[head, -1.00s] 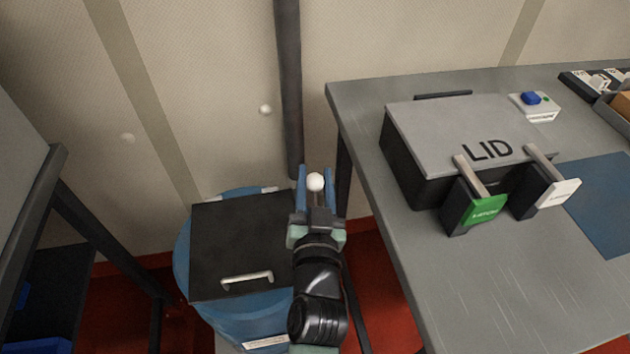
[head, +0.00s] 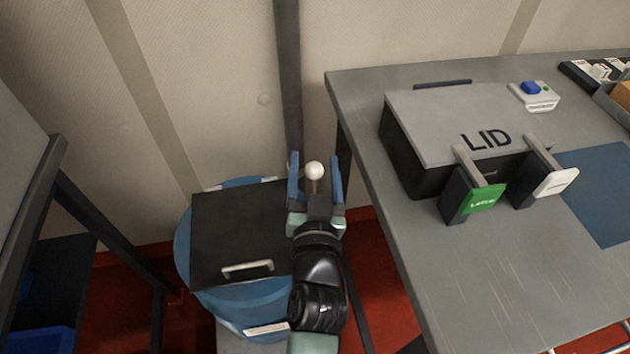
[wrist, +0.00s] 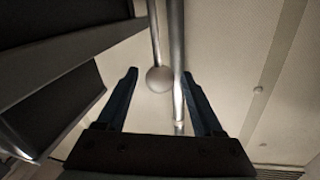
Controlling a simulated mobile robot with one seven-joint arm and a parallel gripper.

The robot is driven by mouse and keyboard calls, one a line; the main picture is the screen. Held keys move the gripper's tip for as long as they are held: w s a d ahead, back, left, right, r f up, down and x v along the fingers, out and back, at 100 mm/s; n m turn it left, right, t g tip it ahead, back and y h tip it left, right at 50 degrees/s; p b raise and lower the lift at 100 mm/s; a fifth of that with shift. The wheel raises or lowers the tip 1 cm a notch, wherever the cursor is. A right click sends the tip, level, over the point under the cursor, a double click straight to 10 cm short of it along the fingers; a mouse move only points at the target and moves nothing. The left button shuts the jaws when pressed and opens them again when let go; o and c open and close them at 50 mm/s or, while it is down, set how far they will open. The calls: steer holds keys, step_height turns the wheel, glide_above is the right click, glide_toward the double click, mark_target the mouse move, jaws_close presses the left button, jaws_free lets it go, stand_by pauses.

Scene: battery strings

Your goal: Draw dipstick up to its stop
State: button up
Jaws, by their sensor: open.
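The dipstick shows as a pale round knob (head: 314,170) on a thin rod, beside the blue drum (head: 190,280). In the head view the knob sits between the two blue fingers of my gripper (head: 314,158), with a gap on each side. The wrist view also shows the knob (wrist: 159,79) between the spread fingertips (wrist: 160,76), with its thin rod running up the picture. My gripper is open and holds nothing. My gripper and wrist hide the lower part of the rod in the head view, so the stop cannot be seen.
A dark square lid (head: 238,225) with a light handle lies on the drum. A grey bench (head: 400,270) stands right, bearing a black box with a grey lid (head: 440,115). A dark vertical pipe (head: 288,80) runs down the wall behind. A dark frame (head: 100,240) stands left.

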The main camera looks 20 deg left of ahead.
steer(key=b+v, duration=0.1)
steer(key=v, duration=1.1)
steer(key=shift+s+d+b, duration=0.15)
steer(key=shift+s+b, duration=0.15)
steer(key=shift+b, duration=0.05)
steer(key=w+r+t, duration=0.2)
steer(key=w+r, duration=0.1)
steer(key=r, duration=0.5)
steer(key=w+r+t, duration=0.1)
steer(key=w+r, duration=0.2)
steer(key=r, duration=0.4)
steer(key=s+d+r+m+t+h, duration=0.1)
steer(key=s+d+r+t+h, duration=0.2)
steer(key=r, duration=0.7)
steer(key=s+d+r+m+t+h, duration=0.15)
steer(key=d+r, duration=0.25)
steer(key=r, duration=0.7)
steer(key=s+d+r+t+h, duration=0.1)
steer(key=d+r+t+h, duration=0.25)
steer(key=r, duration=0.65)
step_height(320, 180, up, 16)
steer(key=y+p, duration=0.1)
steer(key=p, duration=1.6)
steer(key=shift+r+p, duration=0.2)
steer(key=shift+p, duration=0.15)
steer(key=shift+w+a, duration=0.1)
steer(key=shift+w, duration=0.05)
